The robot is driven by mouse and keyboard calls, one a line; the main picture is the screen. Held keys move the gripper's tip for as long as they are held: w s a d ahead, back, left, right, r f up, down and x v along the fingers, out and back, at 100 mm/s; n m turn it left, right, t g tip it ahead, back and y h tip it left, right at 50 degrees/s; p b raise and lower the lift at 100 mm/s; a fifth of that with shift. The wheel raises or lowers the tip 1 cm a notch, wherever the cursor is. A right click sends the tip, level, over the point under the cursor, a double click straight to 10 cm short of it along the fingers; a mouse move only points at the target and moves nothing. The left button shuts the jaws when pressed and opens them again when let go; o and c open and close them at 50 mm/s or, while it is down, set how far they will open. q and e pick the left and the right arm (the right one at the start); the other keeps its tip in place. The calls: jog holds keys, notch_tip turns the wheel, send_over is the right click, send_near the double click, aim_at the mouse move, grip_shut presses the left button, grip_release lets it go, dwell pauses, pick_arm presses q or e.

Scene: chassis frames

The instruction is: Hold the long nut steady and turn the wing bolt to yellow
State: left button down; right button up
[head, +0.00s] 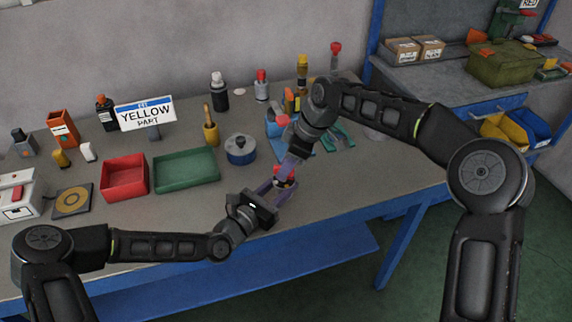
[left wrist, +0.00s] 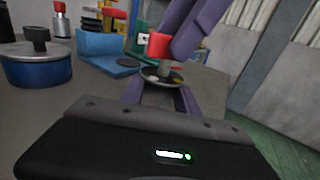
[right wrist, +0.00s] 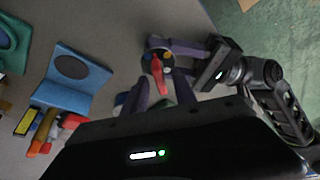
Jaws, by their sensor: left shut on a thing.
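The red wing bolt (right wrist: 160,76) stands above a dark round dial (right wrist: 149,56) with small coloured marks. It also shows in the left wrist view (left wrist: 158,45) and the head view (head: 285,171). In the right wrist view its long wing points down the picture, away from the dial's middle; the mark it matches is too small to tell. My left gripper (head: 273,187) is shut on the long nut under the dial; the nut is mostly hidden. My right gripper (head: 287,163) reaches down from above, its purple fingers apart and close beside the wing bolt.
A sign (head: 146,114) reads yellow part. A blue round pot (head: 240,151), a green tray (head: 186,181) and a red bin (head: 125,189) stand left of the grippers. A blue stand (right wrist: 75,75) and several tools lie behind. The bench's front edge is close below my left gripper.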

grip_shut()
dwell(0.3)
jog(key=shift+m, duration=0.4)
jog(key=m+t, duration=0.1)
jog(key=m, duration=0.1)
jog(key=m+t, duration=0.1)
jog(key=m, duration=0.2)
jog(key=shift+s+a+r+h, duration=0.1)
jog(key=shift+s+a+h, duration=0.05)
jog(key=shift+h, duration=0.25)
pick_arm(q)
jog(key=shift+f, duration=0.1)
pick_arm(e)
jog(key=m, duration=0.2)
jog(key=m+t+h, duration=0.1)
jog(key=m, duration=0.2)
jog(key=shift+a+h, duration=0.1)
jog(key=shift+h, duration=0.2)
pick_arm(q)
jog(key=shift+a, duration=0.1)
pick_arm(e)
jog(key=shift+c, duration=1.3)
grip_release()
jog(key=o, duration=0.3)
